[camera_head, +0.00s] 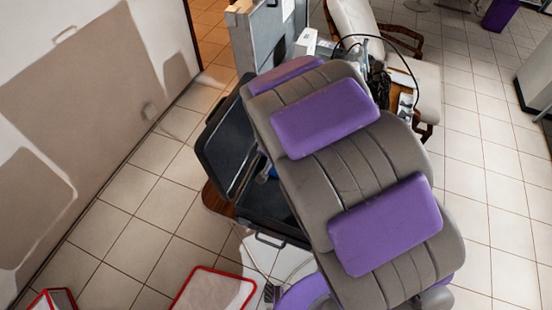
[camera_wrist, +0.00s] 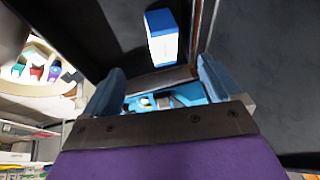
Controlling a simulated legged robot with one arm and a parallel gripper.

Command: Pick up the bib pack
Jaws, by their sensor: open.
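A white box-shaped pack with a blue top (camera_wrist: 162,38), which looks like the bib pack, stands in a dark case beyond my fingertips in the wrist view. I see no print on it to confirm what it is. My gripper (camera_wrist: 162,70) is open, with one blue finger on each side. The pack lies roughly in line with the gap between the fingers and looks apart from them. The open black case (camera_head: 231,160) is left of centre in the head view. There its inside is largely hidden, and I cannot make out the pack or my gripper.
A large grey ribbed form with purple pads covers the middle of the head view. A grey cabinet (camera_head: 262,40) and a cream chair (camera_head: 355,22) stand behind. Red-edged panels (camera_head: 213,292) lie on the floor. The tiled floor at right is mostly clear.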

